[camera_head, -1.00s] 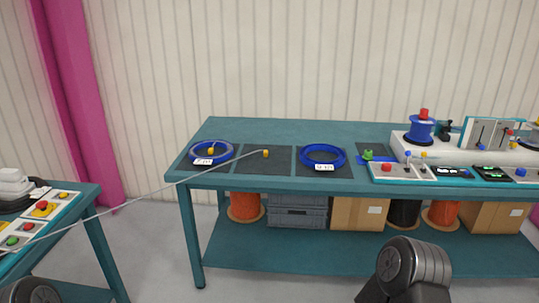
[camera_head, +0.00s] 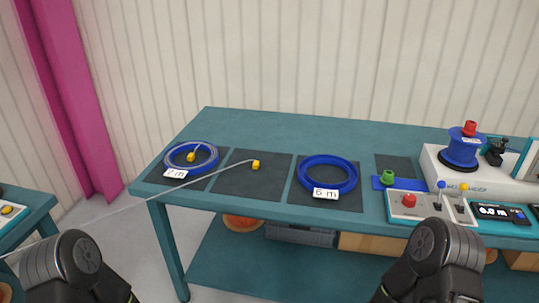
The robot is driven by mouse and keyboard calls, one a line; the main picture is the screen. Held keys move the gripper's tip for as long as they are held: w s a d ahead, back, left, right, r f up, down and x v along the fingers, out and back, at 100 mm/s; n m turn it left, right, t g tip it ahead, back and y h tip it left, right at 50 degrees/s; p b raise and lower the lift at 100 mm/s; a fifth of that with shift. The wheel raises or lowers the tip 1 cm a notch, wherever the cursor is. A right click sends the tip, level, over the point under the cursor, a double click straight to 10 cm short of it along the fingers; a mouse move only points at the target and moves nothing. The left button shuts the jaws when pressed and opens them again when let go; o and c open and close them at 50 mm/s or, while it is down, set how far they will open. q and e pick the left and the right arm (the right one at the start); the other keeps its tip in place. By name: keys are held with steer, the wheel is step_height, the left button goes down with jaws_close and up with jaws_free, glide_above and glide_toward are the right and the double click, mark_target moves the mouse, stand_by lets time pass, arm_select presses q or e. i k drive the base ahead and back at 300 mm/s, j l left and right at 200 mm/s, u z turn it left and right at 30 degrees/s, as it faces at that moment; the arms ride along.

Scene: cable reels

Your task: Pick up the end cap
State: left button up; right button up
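A small yellow end cap (camera_head: 256,165) sits at the end of a thin grey cable (camera_head: 215,178) over the middle dark mat (camera_head: 236,184) on the teal table (camera_head: 285,131). Another yellow piece (camera_head: 191,157) is at the blue ring (camera_head: 212,151) labelled 7 m, on the left mat. Which of them the task means I cannot tell. My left arm shows at the lower left and my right arm at the lower right, both short of the table. Neither gripper's fingers show.
A blue ring (camera_head: 328,188) labelled 6 m lies on the right mat. A green piece (camera_head: 388,177), a control panel (camera_head: 405,213) with levers and a blue reel (camera_head: 460,154) stand at the right. The back of the table is clear. The cable runs off toward the left table (camera_head: 33,209).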

mark_target(255, 166)
steer(key=z, duration=0.35)
steer(key=j+z, duration=0.15)
steer(key=z, duration=0.2)
steer(key=i+j+z, duration=0.1)
steer(key=z, duration=0.2)
steer(key=j+z, duration=0.35)
steer(key=j, duration=0.5)
steer(key=k+j+z, duration=0.1)
steer(key=j+z, duration=0.3)
steer(key=j, duration=0.45)
steer(key=k+j, duration=0.1)
steer(key=j, duration=0.3)
